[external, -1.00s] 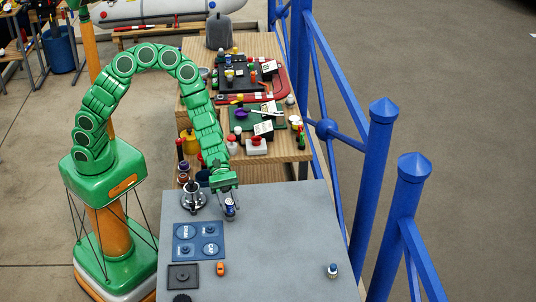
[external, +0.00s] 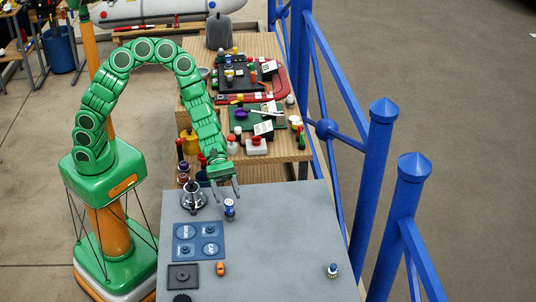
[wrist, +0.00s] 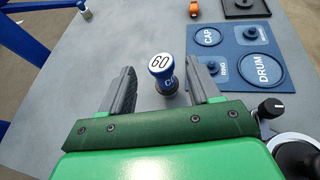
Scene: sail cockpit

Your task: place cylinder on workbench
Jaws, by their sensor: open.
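A small blue and white cylinder (external: 230,209) stands upright on the grey workbench (external: 290,230), right of the round chrome-based device. In the wrist view the cylinder (wrist: 163,75) shows a white top marked "60" with a blue rim. My gripper (external: 228,190) is open and empty, just behind and above the cylinder. In the wrist view my gripper's two fingers (wrist: 160,90) stand wide apart on either side of the cylinder, with gaps on both sides.
A blue board (external: 198,243) marked CAP and DRUM lies left of the cylinder. The chrome-based device (external: 193,197) stands close by. An orange toy car (external: 220,268) and another small bottle (external: 333,270) are on the bench. The bench's right middle is clear.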

